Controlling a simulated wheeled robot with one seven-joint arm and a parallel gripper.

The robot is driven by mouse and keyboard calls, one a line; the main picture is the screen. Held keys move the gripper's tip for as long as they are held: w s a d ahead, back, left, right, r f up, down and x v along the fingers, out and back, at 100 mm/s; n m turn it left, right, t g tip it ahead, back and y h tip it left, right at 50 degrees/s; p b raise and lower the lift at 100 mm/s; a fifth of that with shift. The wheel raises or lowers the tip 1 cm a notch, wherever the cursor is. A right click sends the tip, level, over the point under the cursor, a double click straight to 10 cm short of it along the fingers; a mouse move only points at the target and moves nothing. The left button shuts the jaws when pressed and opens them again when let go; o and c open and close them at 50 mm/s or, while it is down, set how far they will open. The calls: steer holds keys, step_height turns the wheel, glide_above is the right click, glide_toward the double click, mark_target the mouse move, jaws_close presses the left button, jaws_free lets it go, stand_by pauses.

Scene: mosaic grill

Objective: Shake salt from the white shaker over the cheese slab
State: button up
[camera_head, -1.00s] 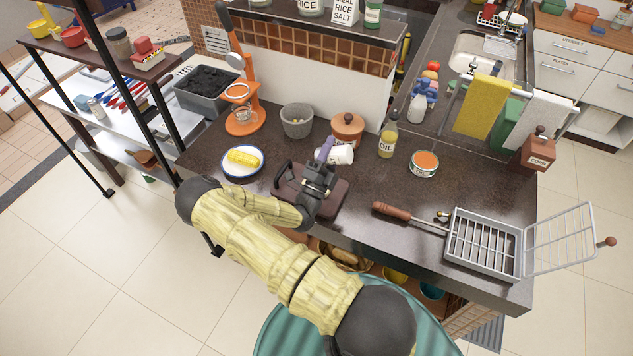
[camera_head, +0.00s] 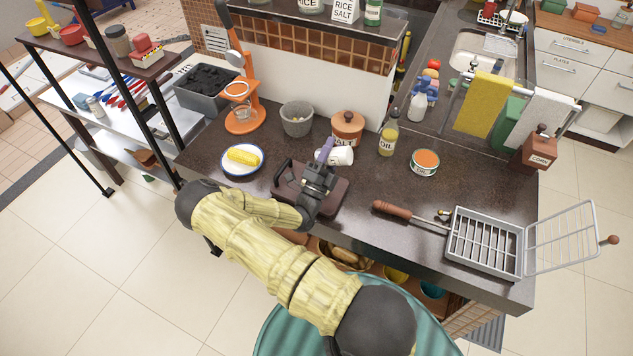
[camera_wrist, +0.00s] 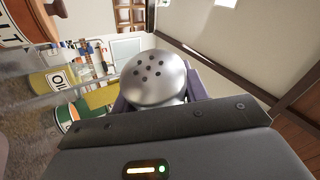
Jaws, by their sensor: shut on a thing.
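The white shaker (camera_head: 343,156) is held by my gripper (camera_head: 326,156) above the dark board on the counter. It lies nearly on its side in the head view. Its metal cap with several holes fills the middle of the wrist view (camera_wrist: 155,78), between the purple fingers. My gripper is shut on the shaker. A yellow piece (camera_head: 243,156) lies on a blue-rimmed white plate (camera_head: 228,168), left of my gripper; whether it is the cheese slab or corn I cannot tell. No other cheese shows clearly; my gripper and wrist hide part of the board.
The brown board (camera_head: 336,200) lies under my gripper. A lidded salt pot (camera_head: 347,128) stands just behind the shaker, with a grey bowl (camera_head: 297,119) to its left. An oil bottle (camera_head: 388,138) and an open can (camera_head: 424,163) stand right. A grill basket (camera_head: 485,243) lies at far right.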

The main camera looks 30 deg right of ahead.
steer(key=shift+r+p, duration=0.35)
steer(key=shift+r, duration=0.3)
steer(key=shift+f, duration=0.1)
steer(key=shift+f+b, duration=0.6)
steer(key=shift+f, duration=0.15)
steer(key=s+a+f+n+t+y+b, duration=0.1)
steer(key=a+n+t+y, duration=0.6)
steer(key=a, duration=1.1)
steer(key=t+y+b, duration=0.1)
steer(key=t+y, duration=0.2)
steer(key=y, duration=0.3)
steer(key=shift+s+a+n, duration=0.2)
steer(key=shift+s+n, duration=0.1)
steer(key=shift+n, duration=0.1)
